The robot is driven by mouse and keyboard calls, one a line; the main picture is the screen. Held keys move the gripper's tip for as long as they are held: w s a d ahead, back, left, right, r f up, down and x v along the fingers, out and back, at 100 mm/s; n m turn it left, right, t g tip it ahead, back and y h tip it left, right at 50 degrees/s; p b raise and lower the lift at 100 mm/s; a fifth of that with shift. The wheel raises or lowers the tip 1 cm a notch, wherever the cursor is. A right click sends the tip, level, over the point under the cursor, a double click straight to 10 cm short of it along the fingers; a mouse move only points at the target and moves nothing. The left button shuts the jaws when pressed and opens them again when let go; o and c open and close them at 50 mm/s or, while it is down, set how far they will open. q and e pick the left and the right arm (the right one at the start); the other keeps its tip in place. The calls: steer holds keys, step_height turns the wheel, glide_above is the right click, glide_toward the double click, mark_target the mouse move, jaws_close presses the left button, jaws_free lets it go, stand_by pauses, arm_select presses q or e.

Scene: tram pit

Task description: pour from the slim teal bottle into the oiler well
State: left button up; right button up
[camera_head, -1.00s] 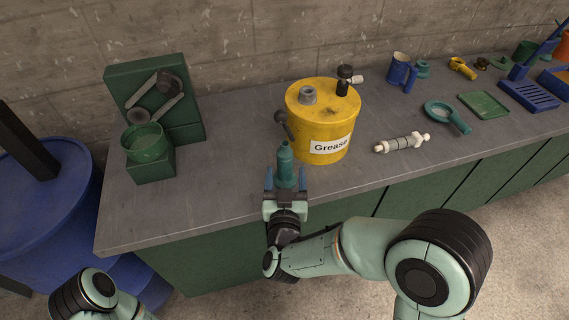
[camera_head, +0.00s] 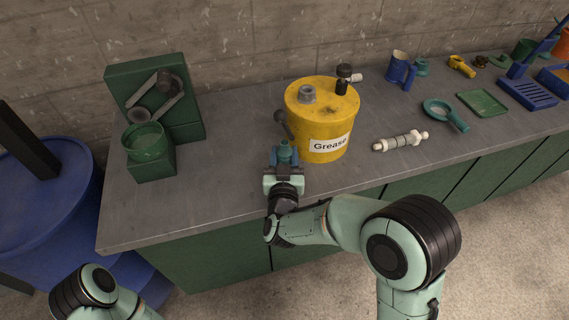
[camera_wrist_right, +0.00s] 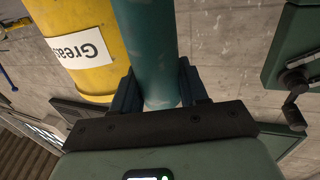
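The slim teal bottle (camera_head: 285,154) is upright on or just above the bench, in front of the yellow grease drum; I cannot tell if its base touches. My right gripper (camera_head: 284,161) has one finger on each side of it, pressed close, and looks shut on it. In the right wrist view the bottle (camera_wrist_right: 150,50) runs between the two fingers (camera_wrist_right: 160,92) with no clear gap. The likely oiler well is the round green cup (camera_head: 146,143) on a green block at the left of the bench. My left gripper is out of view.
The yellow grease drum (camera_head: 322,118) stands close behind and right of the bottle. A green backboard (camera_head: 117,83) with grey crank-like parts rises behind the cup. A pale cylindrical tool (camera_head: 399,141) lies right of the drum. The bench (camera_head: 220,160) between cup and bottle is clear.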

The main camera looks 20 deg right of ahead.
steer(key=shift+c, duration=1.1)
steer(key=shift+r, duration=0.15)
step_height(320, 180, up, 20)
steer(key=p, duration=0.3)
steer(key=shift+p, duration=0.4)
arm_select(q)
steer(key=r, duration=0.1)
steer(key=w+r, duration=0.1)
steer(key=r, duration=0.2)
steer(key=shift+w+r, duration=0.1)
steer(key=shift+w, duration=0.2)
arm_select(e)
steer(key=o, duration=0.6)
steer(key=c, duration=0.6)
